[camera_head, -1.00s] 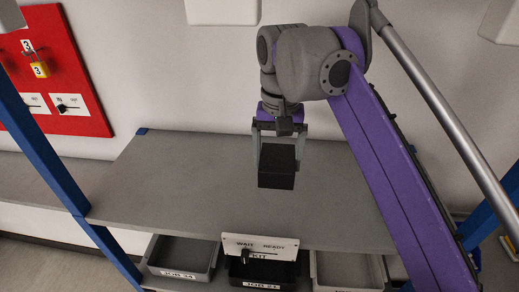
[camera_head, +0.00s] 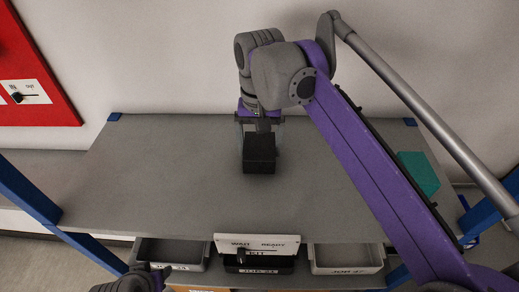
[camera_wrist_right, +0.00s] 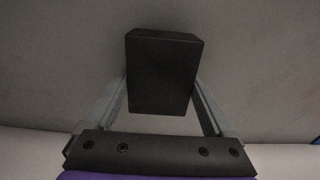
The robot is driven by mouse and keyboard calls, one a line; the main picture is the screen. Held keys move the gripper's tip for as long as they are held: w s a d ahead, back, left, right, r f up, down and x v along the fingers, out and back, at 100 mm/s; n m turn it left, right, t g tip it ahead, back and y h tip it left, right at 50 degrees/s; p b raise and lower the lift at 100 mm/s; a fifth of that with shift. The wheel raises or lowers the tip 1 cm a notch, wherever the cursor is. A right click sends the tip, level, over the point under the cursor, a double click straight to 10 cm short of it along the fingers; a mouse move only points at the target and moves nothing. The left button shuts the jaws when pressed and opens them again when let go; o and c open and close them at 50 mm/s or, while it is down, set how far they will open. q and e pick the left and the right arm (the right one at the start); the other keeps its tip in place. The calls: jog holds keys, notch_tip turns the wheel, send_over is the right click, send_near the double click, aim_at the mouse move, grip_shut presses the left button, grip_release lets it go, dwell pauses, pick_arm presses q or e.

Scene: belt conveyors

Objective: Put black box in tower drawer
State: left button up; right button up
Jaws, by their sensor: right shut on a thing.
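The black box (camera_head: 259,160) is held by my right gripper (camera_head: 260,128) above the middle of the grey table top; I cannot tell how high. In the right wrist view the black box (camera_wrist_right: 161,72) sits between the two fingers (camera_wrist_right: 160,105), which are shut on its sides. Open drawers show below the table's front edge: a left grey one (camera_head: 172,256), a black middle one (camera_head: 257,267) and a right grey one (camera_head: 345,262). I cannot tell which is the tower drawer. Part of my left arm shows at the bottom left; its fingers cannot be made out.
A white WAIT/READY plate (camera_head: 257,244) with a slider stands in front of the middle drawer. A teal block (camera_head: 418,173) lies at the table's right, partly behind my right arm. The grey table top (camera_head: 150,180) is clear on the left. A red board (camera_head: 35,70) hangs at far left.

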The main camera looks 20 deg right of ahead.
jog(key=shift+s+f, duration=0.2)
jog(key=shift+f, duration=0.35)
jog(key=shift+w+f, duration=0.1)
jog(key=o, duration=1.2)
jog(key=shift+f, duration=0.1)
jog(key=shift+o, duration=0.9)
